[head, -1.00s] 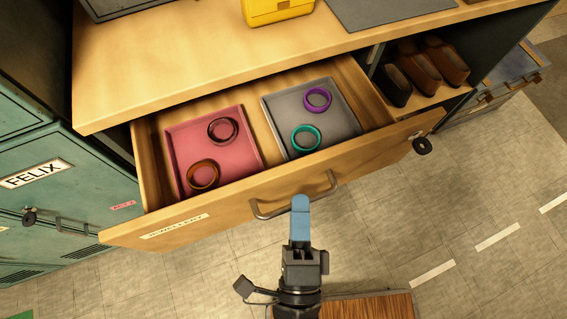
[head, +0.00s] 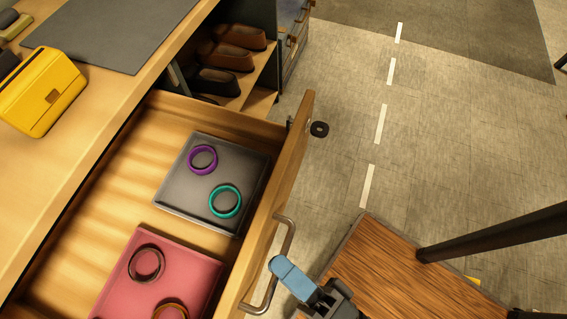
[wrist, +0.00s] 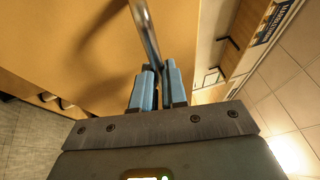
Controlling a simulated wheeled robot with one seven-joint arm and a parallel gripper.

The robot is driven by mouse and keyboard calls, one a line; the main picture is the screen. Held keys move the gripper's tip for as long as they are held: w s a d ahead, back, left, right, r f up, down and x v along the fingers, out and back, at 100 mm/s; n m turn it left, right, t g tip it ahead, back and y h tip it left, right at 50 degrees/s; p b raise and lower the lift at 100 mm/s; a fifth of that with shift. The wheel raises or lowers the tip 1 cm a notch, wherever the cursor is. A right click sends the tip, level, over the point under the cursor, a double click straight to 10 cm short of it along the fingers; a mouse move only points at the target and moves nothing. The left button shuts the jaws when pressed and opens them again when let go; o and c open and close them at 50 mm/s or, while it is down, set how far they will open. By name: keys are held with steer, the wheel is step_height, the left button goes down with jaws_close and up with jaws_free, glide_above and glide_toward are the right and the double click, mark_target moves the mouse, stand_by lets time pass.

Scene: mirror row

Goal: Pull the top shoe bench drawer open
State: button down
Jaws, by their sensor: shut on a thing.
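The top shoe bench drawer (head: 262,215) is pulled well out of the wooden bench (head: 120,90). Its grey bar handle (head: 288,237) is on the front panel, and it also shows in the wrist view (wrist: 146,32). My gripper (head: 284,270) has its blue fingers at the handle; in the wrist view the fingers (wrist: 155,85) are closed around the handle bar. Inside the drawer lie a grey tray (head: 175,195) with a purple ring (head: 191,160) and a teal ring (head: 213,203), and a pink tray (head: 120,270) with a dark red ring (head: 131,266) and a brown ring (head: 157,309).
A yellow box (head: 45,95) and a grey mat (head: 120,35) are on the bench top. Dark and brown shoes (head: 222,55) sit in the open shelf beside the drawer. A wooden surface (head: 400,280) is at lower right.

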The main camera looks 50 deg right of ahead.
steer(key=c, duration=1.2)
jaws_free()
steer(key=shift+o, duration=0.2)
steer(key=b+v, duration=0.1)
steer(key=v, duration=0.6)
steer(key=shift+s, duration=0.4)
steer(key=w+d+r+n+g+y+p, duration=0.2)
steer(key=d+r+n+g, duration=0.3)
steer(key=d+r+n, duration=0.7)
steer(key=w+d+n+p, duration=0.1)
steer(key=d+n, duration=0.2)
steer(key=n, duration=0.5)
steer(key=shift+r, duration=0.35)
